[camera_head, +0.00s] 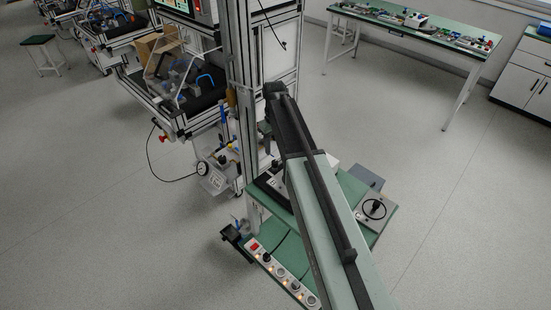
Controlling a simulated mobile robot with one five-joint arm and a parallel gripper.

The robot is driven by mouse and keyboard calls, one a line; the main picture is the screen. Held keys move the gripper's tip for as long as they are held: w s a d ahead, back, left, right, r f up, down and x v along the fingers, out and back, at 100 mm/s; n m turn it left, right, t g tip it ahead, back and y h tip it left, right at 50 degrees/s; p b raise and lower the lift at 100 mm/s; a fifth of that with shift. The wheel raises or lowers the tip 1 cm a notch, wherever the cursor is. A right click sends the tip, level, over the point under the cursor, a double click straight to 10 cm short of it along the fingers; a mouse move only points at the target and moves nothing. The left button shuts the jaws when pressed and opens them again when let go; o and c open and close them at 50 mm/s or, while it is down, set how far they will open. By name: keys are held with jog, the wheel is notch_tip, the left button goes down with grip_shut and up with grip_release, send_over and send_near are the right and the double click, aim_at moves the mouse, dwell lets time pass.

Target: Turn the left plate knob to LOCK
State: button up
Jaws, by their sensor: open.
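A small green-topped table (345,185) stands at lower centre, partly covered by my arm. On its left side is a plate (268,184) with a dark knob, mostly hidden by my arm. I cannot read its markings or the way the knob points. On the right side is a grey plate (364,220) with a round black knob (375,208), in clear view. My arm rises from the bottom right. My gripper (268,144) shows only as a small dark part below the arm's far end, above and apart from the left plate. It is open, and nothing shows in it.
A lit strip of buttons and a red switch (254,246) run along the table's front left edge. A tall aluminium frame (240,100) stands close behind on the left. A gauge unit (203,168) stands beside it. The floor to the right is clear up to a green bench (400,22).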

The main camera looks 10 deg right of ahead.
aim_at(275, 161)
jog(key=shift+f+b, duration=0.45)
notch_tip(275, 161, down, 7)
jog(key=b, duration=0.7)
jog(key=shift+f, duration=0.1)
grip_shut()
